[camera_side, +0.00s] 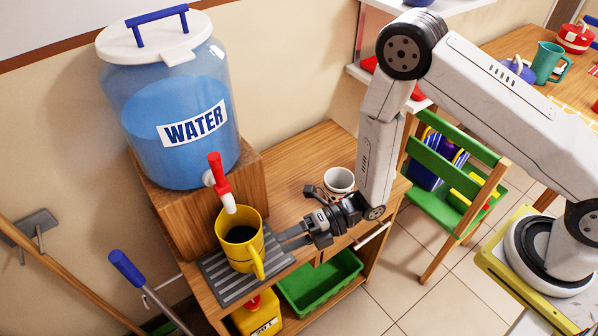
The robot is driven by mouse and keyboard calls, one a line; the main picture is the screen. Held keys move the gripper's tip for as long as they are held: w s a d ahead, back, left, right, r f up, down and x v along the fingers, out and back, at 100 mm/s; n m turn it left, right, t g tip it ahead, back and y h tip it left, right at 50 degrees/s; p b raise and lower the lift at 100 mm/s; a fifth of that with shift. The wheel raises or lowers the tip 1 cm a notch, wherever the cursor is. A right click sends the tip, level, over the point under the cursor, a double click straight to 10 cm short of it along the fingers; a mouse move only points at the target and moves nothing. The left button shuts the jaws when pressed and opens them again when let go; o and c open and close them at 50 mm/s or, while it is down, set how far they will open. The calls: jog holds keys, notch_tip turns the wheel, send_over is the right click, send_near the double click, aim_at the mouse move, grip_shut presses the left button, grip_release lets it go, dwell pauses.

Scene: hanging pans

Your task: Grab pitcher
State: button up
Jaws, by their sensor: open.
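A yellow pitcher (236,247) stands upright on a grey ridged tray (221,289) under the red tap (218,174) of the water jug. Its opening faces up and looks dark inside, and its handle (258,262) points toward the front right. My gripper (284,239) is just right of the pitcher at about the height of its body, with its fingers pointing left toward it. The gripper is open. I cannot tell from this angle whether a finger touches the pitcher.
A large blue water jug (170,120) sits on a wooden block behind the pitcher. A white cup (339,181) stands on the wooden cabinet (290,165) behind my gripper. A green bin (322,284) and a yellow container (258,316) are below. A green chair (455,150) stands right.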

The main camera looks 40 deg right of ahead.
aim_at(253, 253)
jog(key=shift+a, duration=0.15)
jog(key=shift+x, duration=1.2)
jog(key=shift+w+x, duration=0.2)
jog(key=shift+x, duration=2.4)
grip_shut()
